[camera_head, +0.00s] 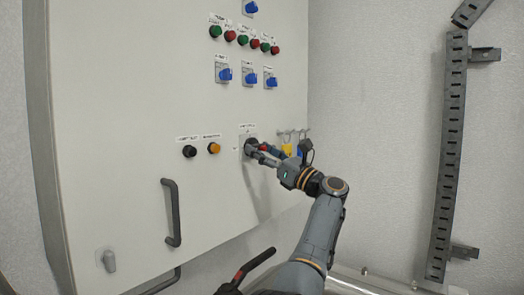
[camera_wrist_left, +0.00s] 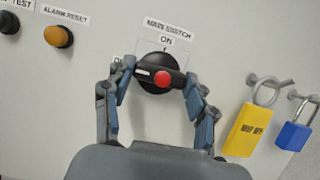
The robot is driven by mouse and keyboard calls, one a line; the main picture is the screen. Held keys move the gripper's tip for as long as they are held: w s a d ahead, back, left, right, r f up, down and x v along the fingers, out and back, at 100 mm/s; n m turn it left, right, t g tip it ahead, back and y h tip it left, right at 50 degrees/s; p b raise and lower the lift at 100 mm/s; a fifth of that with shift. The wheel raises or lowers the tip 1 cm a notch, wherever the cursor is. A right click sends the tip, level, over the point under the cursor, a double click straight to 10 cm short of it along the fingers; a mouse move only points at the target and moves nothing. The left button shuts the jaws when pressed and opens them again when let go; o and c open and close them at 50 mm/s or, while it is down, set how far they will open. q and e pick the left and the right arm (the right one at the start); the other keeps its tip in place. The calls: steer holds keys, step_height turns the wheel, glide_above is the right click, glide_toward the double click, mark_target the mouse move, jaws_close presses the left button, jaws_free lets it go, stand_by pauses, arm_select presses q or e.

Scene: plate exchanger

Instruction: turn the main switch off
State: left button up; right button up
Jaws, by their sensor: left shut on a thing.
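The main switch (camera_wrist_left: 157,62) is a black rotary knob under a "MAIN SWITCH" label with "ON" printed above it. Its handle lies nearly level in the left wrist view, with a white mark towards the left and a red spot towards the right. My left gripper (camera_wrist_left: 158,88) is shut on this handle, one finger at each end. In the head view the main switch (camera_head: 250,143) is partly hidden by my left gripper (camera_head: 262,152), on the right part of the cabinet. My right gripper does not show clearly in either view.
An orange alarm reset button (camera_wrist_left: 58,37) is to the left. A cabinet handle (camera_head: 172,212) juts out lower left. A red and black lever-like part (camera_head: 254,264) shows at the bottom.

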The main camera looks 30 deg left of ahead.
arm_select(q)
steer(key=shift+r, duration=0.25)
steer(key=o, duration=1.1)
steer(key=shift+o, duration=0.3)
steer(key=shift+f, duration=0.15)
steer(key=v, duration=1.2)
steer(key=shift+f, duration=0.1)
